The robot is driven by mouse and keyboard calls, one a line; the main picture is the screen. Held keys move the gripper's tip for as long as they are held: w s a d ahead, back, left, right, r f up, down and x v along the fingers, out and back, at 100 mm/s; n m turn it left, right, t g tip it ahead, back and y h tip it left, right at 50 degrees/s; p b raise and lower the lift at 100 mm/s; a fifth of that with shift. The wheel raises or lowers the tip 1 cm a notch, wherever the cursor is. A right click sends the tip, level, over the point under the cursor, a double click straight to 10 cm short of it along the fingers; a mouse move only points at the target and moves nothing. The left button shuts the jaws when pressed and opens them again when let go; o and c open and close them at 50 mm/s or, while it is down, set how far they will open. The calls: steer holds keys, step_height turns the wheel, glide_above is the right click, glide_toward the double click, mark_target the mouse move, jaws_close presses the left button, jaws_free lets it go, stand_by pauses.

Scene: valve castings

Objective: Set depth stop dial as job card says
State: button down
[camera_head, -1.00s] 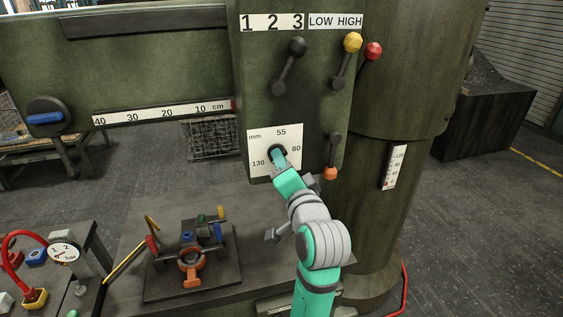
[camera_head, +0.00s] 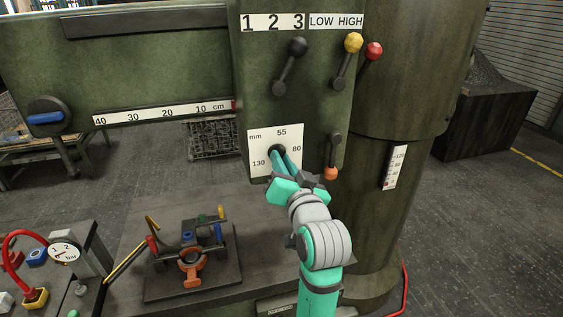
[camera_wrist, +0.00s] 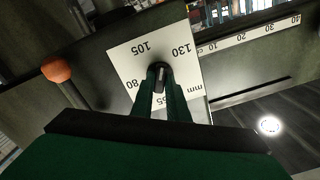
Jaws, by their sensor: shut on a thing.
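The depth stop dial is a black knob (camera_wrist: 160,70) on a white plate (camera_head: 260,140) marked mm, 55, 80, 105 and 130. The plate also shows in the wrist view (camera_wrist: 127,60), tilted and nearly upside down. My gripper (camera_head: 283,160) reaches the knob from the front right. In the wrist view its two fingers (camera_wrist: 161,95) are shut on the knob, one on each side. The fingers hide part of the knob and cover some of the plate near 55. I cannot tell which number the knob points at. I cannot make out a job card in these views.
An orange-tipped lever (camera_head: 331,160) stands close to the right of my gripper. Black, yellow (camera_head: 353,42) and red (camera_head: 374,50) knobbed levers are above. A clamp fixture (camera_head: 192,250) sits on the table below left. A pressure gauge (camera_head: 64,251) is at the far left.

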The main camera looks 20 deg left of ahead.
steer(key=shift+n, duration=4.1)
steer(key=c, duration=1.7)
jaws_free()
steer(key=shift+s, duration=0.1)
steer(key=v, duration=1)
steer(key=shift+s+d, duration=0.25)
